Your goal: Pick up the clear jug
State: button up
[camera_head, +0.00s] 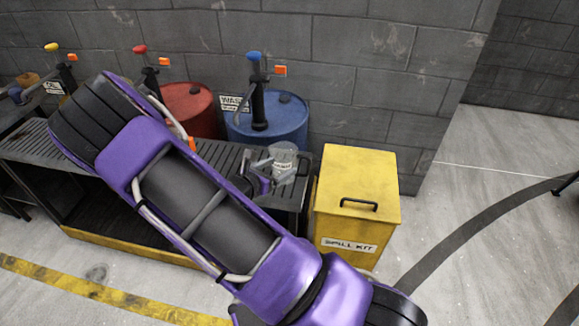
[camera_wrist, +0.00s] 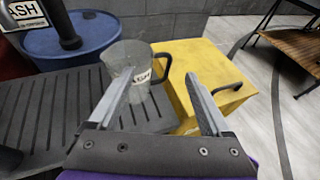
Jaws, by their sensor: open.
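The clear jug (camera_wrist: 127,62) stands upright on the dark slatted bench (camera_wrist: 45,115) in the wrist view. It is see-through, has a white label and a dark handle on its right side. My gripper (camera_wrist: 165,85) is open, its two fingers spread, with nothing held between them. The left finger overlaps the jug's lower front in the picture and the right finger is to the right of the handle. I cannot tell whether either finger touches the jug. In the head view the jug (camera_head: 284,158) is at the bench's right end, partly hidden by my gripper (camera_head: 268,176).
A yellow spill kit box (camera_head: 357,205) stands right of the bench. A blue drum (camera_head: 285,120) and a red drum (camera_head: 187,108) with pumps stand behind it, near a grey block wall (camera_head: 340,60). Open floor (camera_head: 480,240) lies to the right.

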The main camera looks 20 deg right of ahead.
send_near(300, 156)
jog(key=d, duration=0.2)
jog(key=w+x, duration=0.1)
jog(key=x, duration=0.5)
jog(key=shift+a+f, duration=0.25)
jog(key=shift+a, duration=0.05)
jog(key=shift+s, duration=0.1)
grip_shut()
dwell(1.0)
